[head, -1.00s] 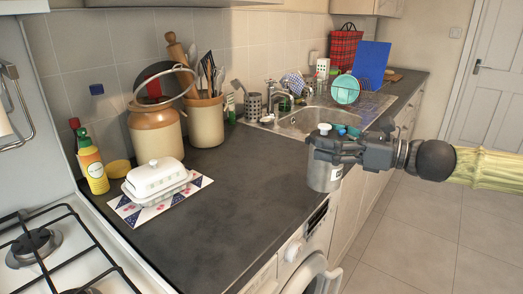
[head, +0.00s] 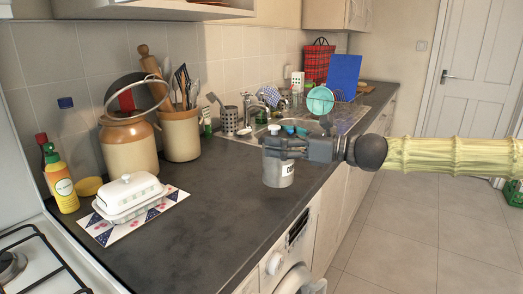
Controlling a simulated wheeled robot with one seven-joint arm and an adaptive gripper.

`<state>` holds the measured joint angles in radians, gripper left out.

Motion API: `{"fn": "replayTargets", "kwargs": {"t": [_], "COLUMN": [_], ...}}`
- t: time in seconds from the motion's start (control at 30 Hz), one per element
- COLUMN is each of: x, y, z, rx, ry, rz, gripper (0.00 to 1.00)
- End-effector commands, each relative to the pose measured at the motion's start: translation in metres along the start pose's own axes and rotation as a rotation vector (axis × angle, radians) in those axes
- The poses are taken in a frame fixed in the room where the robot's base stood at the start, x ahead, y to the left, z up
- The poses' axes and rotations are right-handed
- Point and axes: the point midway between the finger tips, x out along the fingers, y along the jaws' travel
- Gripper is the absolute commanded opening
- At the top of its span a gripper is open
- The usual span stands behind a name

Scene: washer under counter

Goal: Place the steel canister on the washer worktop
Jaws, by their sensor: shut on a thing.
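The steel canister (head: 278,172) is a small grey metal cylinder with a pale label and a light knob on top. My gripper (head: 276,148) comes in from the right and is shut on the canister near its top, holding it upright. The canister shows in front of the dark worktop (head: 215,215), near its front edge; whether its base touches the surface I cannot tell. The washer (head: 290,262) is under the counter, its control panel and part of its round door showing below the edge.
A white butter dish (head: 128,193) on a patterned mat stands at the left, beside the hob (head: 25,265). A stoneware jar (head: 130,145) and a utensil crock (head: 181,135) stand by the wall. The sink (head: 290,125) is behind the canister. The middle of the worktop is clear.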

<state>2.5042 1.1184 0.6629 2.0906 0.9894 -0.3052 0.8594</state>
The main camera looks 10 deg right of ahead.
Motion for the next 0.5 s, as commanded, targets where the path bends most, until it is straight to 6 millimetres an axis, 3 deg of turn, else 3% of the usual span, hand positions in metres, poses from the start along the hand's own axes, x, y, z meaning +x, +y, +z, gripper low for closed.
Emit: {"fn": "replayTargets", "kwargs": {"t": [0.3, 0.5], "x": [0.037, 0.049], "y": [-0.022, -0.030], "z": [-0.004, -0.004], "rx": [0.000, -0.002], "ry": [-0.001, -0.002], "rz": [0.002, 0.001], "gripper": [0.04, 0.04]}}
